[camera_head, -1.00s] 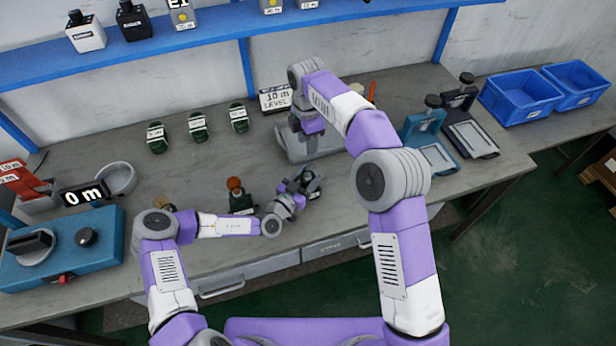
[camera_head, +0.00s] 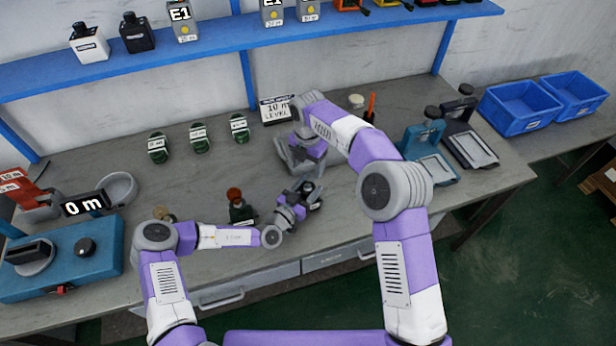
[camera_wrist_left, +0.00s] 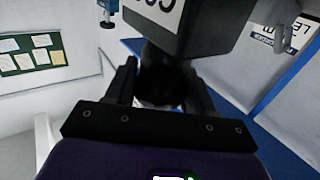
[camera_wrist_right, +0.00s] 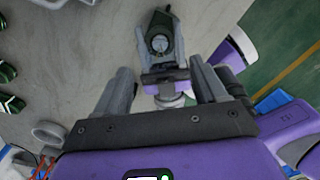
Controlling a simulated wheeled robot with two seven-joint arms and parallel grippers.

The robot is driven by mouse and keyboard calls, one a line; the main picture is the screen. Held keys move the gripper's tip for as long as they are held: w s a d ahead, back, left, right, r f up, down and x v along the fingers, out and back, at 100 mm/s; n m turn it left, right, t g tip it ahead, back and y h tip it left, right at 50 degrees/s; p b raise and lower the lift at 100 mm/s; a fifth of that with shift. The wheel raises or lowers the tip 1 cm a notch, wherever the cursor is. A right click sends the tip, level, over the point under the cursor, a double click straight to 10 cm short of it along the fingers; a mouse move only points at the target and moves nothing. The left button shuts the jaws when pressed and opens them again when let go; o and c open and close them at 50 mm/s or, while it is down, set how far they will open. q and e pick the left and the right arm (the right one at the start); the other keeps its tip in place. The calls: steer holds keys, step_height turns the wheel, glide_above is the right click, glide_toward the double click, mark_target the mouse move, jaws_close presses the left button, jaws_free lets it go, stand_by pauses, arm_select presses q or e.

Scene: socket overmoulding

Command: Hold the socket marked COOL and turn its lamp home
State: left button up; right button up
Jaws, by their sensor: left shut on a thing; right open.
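My left gripper (camera_head: 303,197) is shut on a dark green socket (camera_head: 314,200) above the front of the bench. In the left wrist view the held socket (camera_wrist_left: 190,35) shows as a dark block with a cropped white label; I cannot read COOL on it. My right gripper (camera_head: 301,163) is open and empty, fingers downward, behind and above it. In the right wrist view the held socket (camera_wrist_right: 160,42) shows a round face beyond the open fingers, apart from them. I cannot tell whether that face is a lamp. A socket with a red-brown lamp (camera_head: 235,195) stands left of the left gripper.
Several green sockets (camera_head: 198,138) stand further back. A sign (camera_head: 277,109) reads "10 m LEVEL". A blue device (camera_head: 65,265) with a "0 m" display is at left. Blue and dark stands (camera_head: 424,140) and blue bins (camera_head: 520,102) are at right. The blue shelf (camera_head: 200,50) spans above.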

mark_target(308, 173)
step_height(308, 173, down, 6)
steer(key=shift+f, duration=0.15)
stand_by(0.3)
steer(key=c, duration=1.1)
steer(key=shift+o, duration=0.2)
